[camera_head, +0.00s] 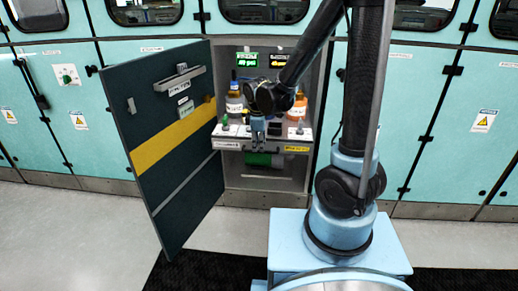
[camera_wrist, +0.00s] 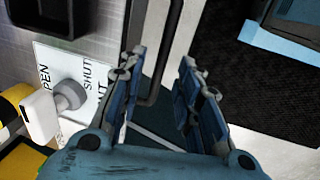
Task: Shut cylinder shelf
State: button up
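The shelf (camera_head: 270,147) is inside the open grey cabinet and carries a grey bottle (camera_head: 234,105) and an orange bottle (camera_head: 298,107). How far it is pulled out is hard to tell. My gripper (camera_head: 258,137) is at the middle of the shelf's front, pointing down. In the wrist view my gripper (camera_wrist: 162,88) has its fingers apart. A dark bent bar (camera_wrist: 171,45) shows between the fingers; contact is unclear. Left of them is a white plate (camera_wrist: 94,55) marked OPEN and SHUT, with a grey knob (camera_wrist: 71,96) and white lever (camera_wrist: 42,116).
The dark cabinet door (camera_head: 150,115) with a yellow stripe stands swung open at left. A green cylinder (camera_head: 258,160) lies below the shelf. Light blue cabinets line the wall. A black mat (camera_head: 200,268) covers floor before the cabinet; grey floor is free at left.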

jog(key=shift+w+f, duration=0.15)
jog(key=shift+f, duration=0.55)
jog(key=shift+w+f, duration=0.1)
jog(key=shift+f, duration=0.55)
jog(key=shift+c, duration=0.2)
grip_shut()
